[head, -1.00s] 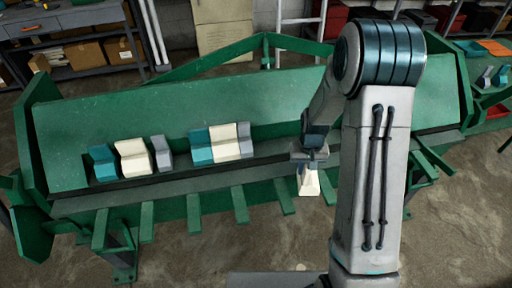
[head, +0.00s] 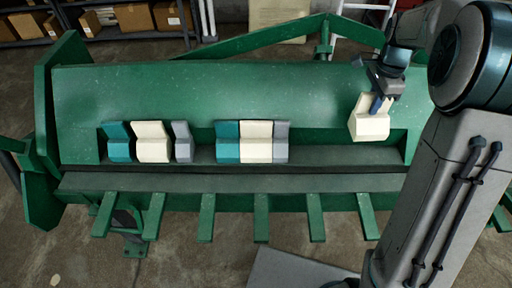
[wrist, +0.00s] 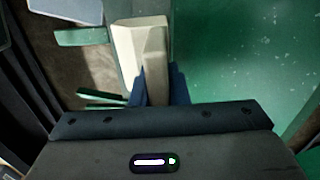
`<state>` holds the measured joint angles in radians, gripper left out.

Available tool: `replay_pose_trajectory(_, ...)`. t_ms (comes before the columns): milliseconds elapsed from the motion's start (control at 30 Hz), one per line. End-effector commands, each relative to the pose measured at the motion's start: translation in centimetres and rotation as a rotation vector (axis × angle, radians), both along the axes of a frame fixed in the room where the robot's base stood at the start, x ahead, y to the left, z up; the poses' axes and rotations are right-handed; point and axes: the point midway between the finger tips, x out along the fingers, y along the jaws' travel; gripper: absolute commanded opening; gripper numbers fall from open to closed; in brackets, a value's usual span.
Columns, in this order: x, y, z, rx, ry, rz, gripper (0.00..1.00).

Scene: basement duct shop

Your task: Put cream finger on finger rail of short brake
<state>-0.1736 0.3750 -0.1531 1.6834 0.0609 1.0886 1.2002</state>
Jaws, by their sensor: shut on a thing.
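My gripper (head: 380,100) is shut on a cream finger (head: 369,122), a stepped block, at the right of the head view. In the wrist view the cream finger (wrist: 140,45) sticks out beyond the blue fingertips (wrist: 158,88). The green brake (head: 200,85) spans the head view. Its finger rail (head: 340,155) is the long ledge below the sloped panel. A teal, a cream (head: 152,142) and a grey finger stand at its left; another teal, cream and grey set (head: 257,140) stands near its middle. The held finger appears above the rail's bare right part; contact cannot be told.
Green arms (head: 261,215) stick out along the brake's front edge. A green end plate (head: 50,110) stands at the left. Shelves with cardboard boxes (head: 135,17) and a pale ladder (head: 365,12) are behind. The rail between the middle set and my gripper is bare.

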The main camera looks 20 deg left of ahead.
Motion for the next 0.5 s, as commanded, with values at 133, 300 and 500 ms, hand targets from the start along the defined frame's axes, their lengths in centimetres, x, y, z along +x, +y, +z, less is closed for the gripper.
replay_pose_trajectory(133,0.1,0.2,0.8,0.002,-0.003,-0.055,0.00)
replay_pose_trajectory(300,0.0,0.2,0.6,0.002,0.000,-0.061,0.00)
replay_pose_trajectory(500,0.0,0.2,-2.7,0.002,0.005,-0.060,0.00)
